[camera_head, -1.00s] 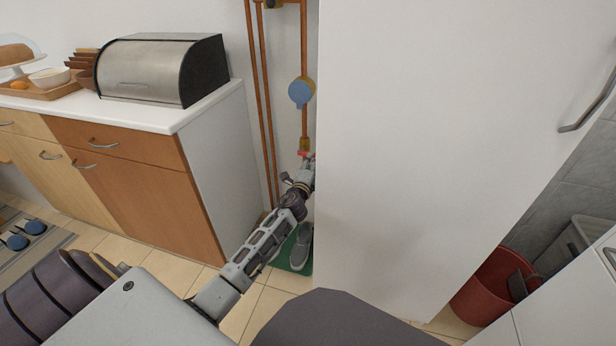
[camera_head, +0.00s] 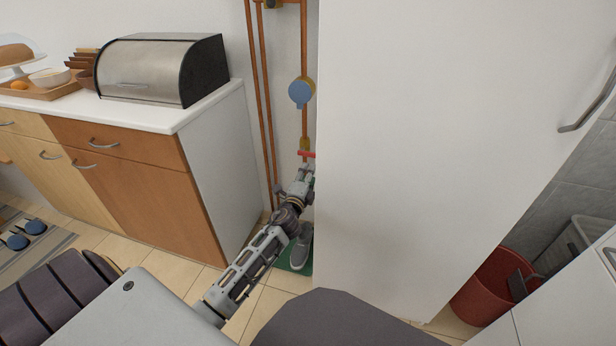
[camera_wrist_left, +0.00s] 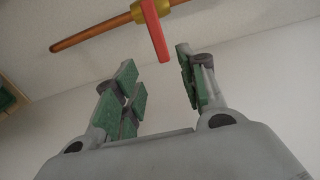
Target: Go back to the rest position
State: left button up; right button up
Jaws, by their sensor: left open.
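My left gripper (camera_head: 308,170) is at the end of my left arm, in the gap between the wooden cabinet and the tall white panel. In the left wrist view my left gripper (camera_wrist_left: 158,85) is open and empty, with green pads on both fingers. A red valve handle (camera_head: 306,154) on a copper pipe is just above the gripper in the head view. In the wrist view the red handle (camera_wrist_left: 155,30) lies beyond the fingertips, apart from both fingers. My right gripper is not in view.
The tall white panel (camera_head: 430,130) stands close to the right of my arm. The wooden cabinet (camera_head: 145,195) stands left, with a bread box (camera_head: 150,70) on top. Shoes (camera_head: 301,248) are on a green mat below. A red bin (camera_head: 490,285) stands at right.

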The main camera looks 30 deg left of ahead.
pick_arm(q)
jog(key=shift+s, duration=0.1)
dwell(0.5)
jog(key=s+d+f+n+g, duration=0.2)
jog(key=s+f+n+g, duration=0.25)
jog(key=s, duration=0.35)
jog(key=s+d+f+n+g, duration=0.35)
jog(key=s+n, duration=0.25)
jog(key=s, duration=0.2)
jog(key=s+d+f+n+g+h, duration=0.1)
jog(key=s+d+g+h, duration=0.1)
jog(key=s, duration=0.6)
jog(key=s+d+f+n+g+h, duration=0.1)
jog(key=s+d+n+g+h, duration=0.1)
jog(key=s+d+g, duration=0.2)
jog(key=s+d, duration=0.3)
jog(key=s, duration=0.1)
jog(key=shift+s+d+f+p, duration=0.25)
jog(key=shift+s+p, duration=0.15)
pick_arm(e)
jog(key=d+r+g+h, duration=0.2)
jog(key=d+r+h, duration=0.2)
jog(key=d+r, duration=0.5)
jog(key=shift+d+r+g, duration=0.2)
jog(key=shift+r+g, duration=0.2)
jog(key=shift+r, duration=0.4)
